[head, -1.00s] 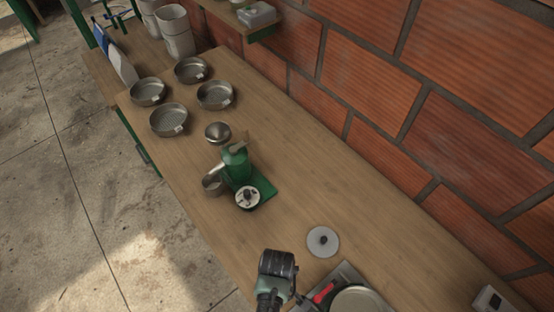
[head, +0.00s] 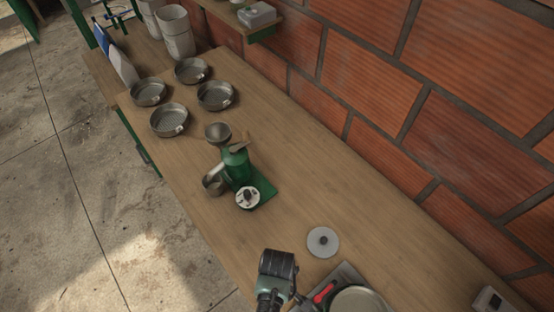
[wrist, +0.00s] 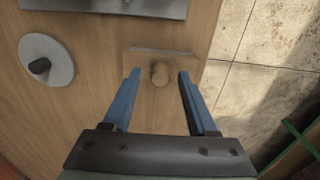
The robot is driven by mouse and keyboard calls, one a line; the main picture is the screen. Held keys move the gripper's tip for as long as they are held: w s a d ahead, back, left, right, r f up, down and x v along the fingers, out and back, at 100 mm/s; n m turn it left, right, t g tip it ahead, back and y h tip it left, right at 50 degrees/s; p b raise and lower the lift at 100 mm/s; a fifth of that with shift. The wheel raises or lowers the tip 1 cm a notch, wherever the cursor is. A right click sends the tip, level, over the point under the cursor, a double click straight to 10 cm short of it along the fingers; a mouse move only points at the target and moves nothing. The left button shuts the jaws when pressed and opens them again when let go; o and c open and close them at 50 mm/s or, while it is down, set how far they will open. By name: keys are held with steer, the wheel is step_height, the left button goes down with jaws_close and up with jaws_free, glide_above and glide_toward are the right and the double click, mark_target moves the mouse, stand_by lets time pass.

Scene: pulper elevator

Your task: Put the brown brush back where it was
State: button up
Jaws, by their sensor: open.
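The brown brush (wrist: 160,72) shows in the wrist view as a wooden block with a round knob, near the bench edge. Its colour is close to that of the bench top. My gripper (wrist: 158,75) is open, with one blue finger on each side of the knob. The knob stands between the fingertips with a gap on both sides. In the head view my wrist covers the spot, so the brush and fingertips cannot be made out there.
A grey disc with a black knob (head: 323,241) lies beside my gripper on the wooden bench (head: 290,180). A green grinder (head: 237,165) stands farther along, with several metal pans beyond. A scale-like device (head: 345,285) is at lower right. A brick wall (head: 440,130) bounds the right side.

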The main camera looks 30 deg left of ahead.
step_height(320, 180, up, 12)
steer(key=shift+f, duration=0.15)
stand_by(0.3)
steer(key=w+a+r+m+t+y, duration=0.15)
steer(key=w+r+m+t, duration=0.45)
steer(key=w+r, duration=1.15)
steer(key=w+d+r+t, duration=0.1)
steer(key=w+r+t, duration=0.15)
steer(key=r, duration=0.25)
steer(key=w+d+r+m+t, duration=0.1)
steer(key=w+r+t, duration=0.15)
steer(key=r, duration=0.35)
steer(key=w+d+r+t, duration=0.1)
steer(key=r+t, duration=0.2)
steer(key=r, duration=0.2)
steer(key=s+d+r+m+t, duration=0.1)
steer(key=d+r+m+t, duration=0.2)
steer(key=r, duration=0.9)
steer(key=s+d+r+m+t, duration=0.15)
steer(key=r+t, duration=0.35)
steer(key=r, duration=0.7)
steer(key=s+d+r+m+t+h, duration=0.1)
steer(key=s+d+r+t, duration=0.1)
steer(key=s+r, duration=0.3)
steer(key=s+d+r+m+t+h, duration=0.1)
steer(key=s+r+t, duration=0.2)
steer(key=s+r, duration=0.2)
step_height(320, 180, up, 4)
steer(key=shift+d+f+m, duration=0.15)
steer(key=shift+d+m, duration=0.2)
